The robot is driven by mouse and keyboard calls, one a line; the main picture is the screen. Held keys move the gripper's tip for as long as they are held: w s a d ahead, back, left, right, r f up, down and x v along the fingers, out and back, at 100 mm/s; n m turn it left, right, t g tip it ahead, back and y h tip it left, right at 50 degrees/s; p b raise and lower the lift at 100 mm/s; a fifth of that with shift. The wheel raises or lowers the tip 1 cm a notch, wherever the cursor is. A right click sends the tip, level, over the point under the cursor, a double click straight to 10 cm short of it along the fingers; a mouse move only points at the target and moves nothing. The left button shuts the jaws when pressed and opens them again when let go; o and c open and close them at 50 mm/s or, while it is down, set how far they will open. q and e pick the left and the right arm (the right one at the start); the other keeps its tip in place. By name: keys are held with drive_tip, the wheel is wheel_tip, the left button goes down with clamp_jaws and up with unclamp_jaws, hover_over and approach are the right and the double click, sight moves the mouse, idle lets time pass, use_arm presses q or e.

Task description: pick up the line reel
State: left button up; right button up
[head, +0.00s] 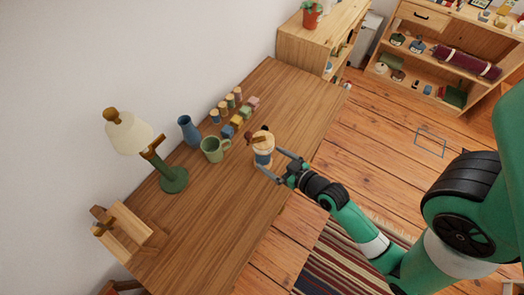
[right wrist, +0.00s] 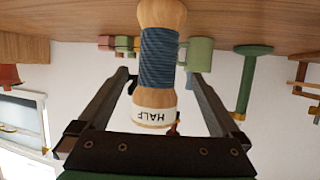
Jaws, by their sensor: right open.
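The line reel (head: 263,149) stands upright on the wooden desk, with pale wooden ends and blue line wound around its middle. In the right wrist view, which is upside down, the reel (right wrist: 159,58) shows a white band reading "HALF". My right gripper (head: 268,161) is open at the reel, with one finger on each side. In the right wrist view the reel lies between the fingers, with gaps visible on both sides. Whether the reel's far side touches anything is hidden. My left gripper is not in view.
A green mug (head: 212,149) stands left of the reel, with a blue vase (head: 189,130) behind it. Small coloured blocks (head: 240,118) and pegs line the back. A green lamp (head: 173,180) and wooden stand (head: 127,232) are farther left. The desk's (head: 225,215) front is clear.

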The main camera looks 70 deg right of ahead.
sight(269, 156)
drive_tip(key=shift+b+x, duration=0.35)
drive_tip(key=shift+x, duration=2.45)
drive_tip(key=shift+s+d, duration=0.1)
drive_tip(key=shift+c, duration=0.2)
clamp_jaws()
